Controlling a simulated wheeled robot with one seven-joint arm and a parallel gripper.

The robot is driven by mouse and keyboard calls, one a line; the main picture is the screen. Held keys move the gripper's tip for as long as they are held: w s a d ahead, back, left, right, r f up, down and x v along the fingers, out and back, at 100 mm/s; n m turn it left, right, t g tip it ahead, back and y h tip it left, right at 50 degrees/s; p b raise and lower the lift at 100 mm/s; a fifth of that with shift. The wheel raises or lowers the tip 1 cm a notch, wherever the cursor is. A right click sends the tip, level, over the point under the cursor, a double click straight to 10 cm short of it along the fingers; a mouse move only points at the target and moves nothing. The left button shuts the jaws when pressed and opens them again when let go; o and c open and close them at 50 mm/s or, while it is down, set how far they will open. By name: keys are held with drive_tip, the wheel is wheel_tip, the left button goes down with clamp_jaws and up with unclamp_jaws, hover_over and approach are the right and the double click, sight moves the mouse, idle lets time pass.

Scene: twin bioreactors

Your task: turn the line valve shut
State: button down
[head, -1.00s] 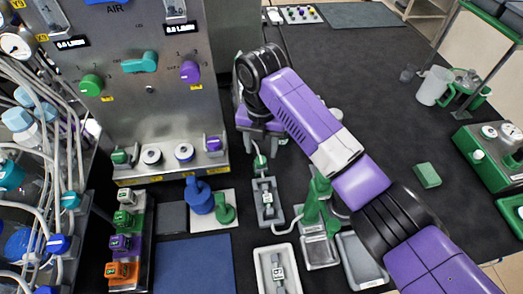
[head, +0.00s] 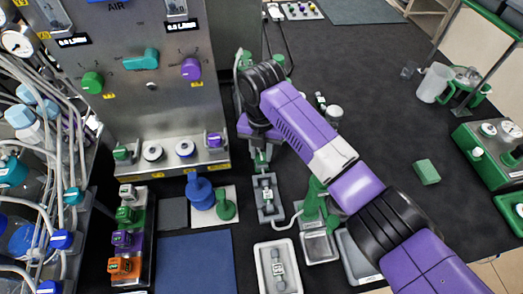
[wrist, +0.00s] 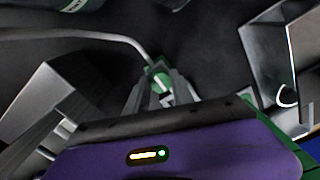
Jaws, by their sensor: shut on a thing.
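A small green valve knob (wrist: 161,83) with a pale bar across it shows between my fingertips in the wrist view. A pale hose runs to it from the upper left. My gripper (wrist: 160,92) is shut on this knob, with one grey finger on each side. In the head view my gripper (head: 262,148) points down in front of the steel panel. Green shows at its tip, but my purple wrist hides most of the valve, and I cannot read the knob's angle there.
A grey tray (head: 280,208) with a small device lies just below the gripper. A white tray (head: 261,283), a green stand (head: 313,198) and a blue flanged piece (head: 199,193) stand near. The steel panel (head: 160,105) rises at left. The dark bench (head: 390,120) is mostly clear at right.

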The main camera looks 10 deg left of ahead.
drive_tip(key=shift+r+m, duration=0.1)
drive_tip(key=shift+m, duration=0.2)
drive_tip(key=m+p, duration=0.2)
drive_tip(key=m, duration=0.1)
drive_tip(key=shift+r, duration=0.1)
drive_tip(key=m+p, duration=0.2)
drive_tip(key=m, duration=0.3)
drive_tip(key=shift+d, duration=0.15)
drive_tip(key=m+p, duration=0.1)
drive_tip(key=m, duration=0.3)
drive_tip(key=shift+s+m+p, duration=0.1)
drive_tip(key=shift+m+p, duration=0.2)
drive_tip(key=m+p, duration=0.1)
drive_tip(key=m, duration=0.3)
drive_tip(key=shift+m, duration=0.3)
drive_tip(key=shift+d+m+p, duration=0.1)
drive_tip(key=shift+m+p, duration=0.2)
drive_tip(key=c, duration=1.1)
unclamp_jaws()
drive_tip(key=shift+s, duration=0.1)
